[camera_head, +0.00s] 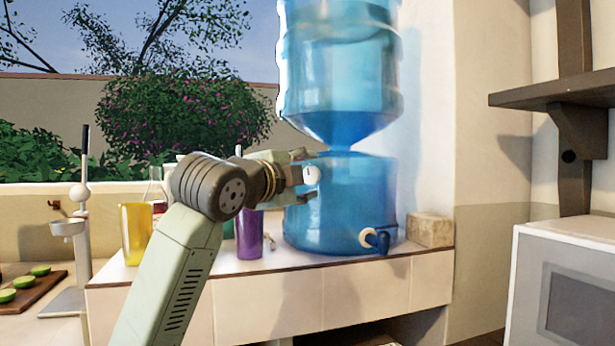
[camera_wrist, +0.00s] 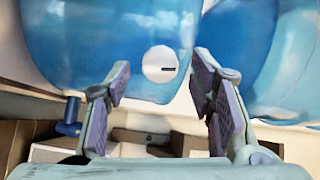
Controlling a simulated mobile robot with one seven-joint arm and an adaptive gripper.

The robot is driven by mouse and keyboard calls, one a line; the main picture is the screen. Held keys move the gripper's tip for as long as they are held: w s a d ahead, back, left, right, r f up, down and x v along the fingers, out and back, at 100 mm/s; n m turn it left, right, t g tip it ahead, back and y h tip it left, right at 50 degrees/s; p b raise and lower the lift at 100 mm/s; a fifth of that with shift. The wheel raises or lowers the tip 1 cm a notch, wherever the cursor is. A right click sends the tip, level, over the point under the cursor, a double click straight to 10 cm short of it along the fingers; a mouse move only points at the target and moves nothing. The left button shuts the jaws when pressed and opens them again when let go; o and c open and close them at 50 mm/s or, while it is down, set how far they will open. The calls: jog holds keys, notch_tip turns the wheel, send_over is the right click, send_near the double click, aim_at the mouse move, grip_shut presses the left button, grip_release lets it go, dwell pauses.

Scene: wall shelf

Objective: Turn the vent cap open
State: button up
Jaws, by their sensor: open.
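The vent cap (camera_head: 311,175) is a small round white disc on the side of the blue water dispenser's lower tank (camera_head: 350,215). It bears a short dark mark. In the wrist view the cap (camera_wrist: 156,62) shows whole, with its mark as a short line right of its middle. My gripper (camera_head: 308,178) is open and empty, with one finger above the cap and one below in the head view. In the wrist view the fingers of my gripper (camera_wrist: 161,85) stand left and right, with the cap between and just beyond their tips. I see no contact with the cap.
A large blue bottle (camera_head: 338,75) sits upside down on the tank. A tap (camera_head: 376,240) is low at the tank's front. A purple cup (camera_head: 249,235) and a yellow cup (camera_head: 135,232) stand to the left. A brown block (camera_head: 430,230) lies at right.

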jog(key=v, duration=1)
jog(key=shift+s, duration=0.2)
jog(key=shift+a, duration=0.1)
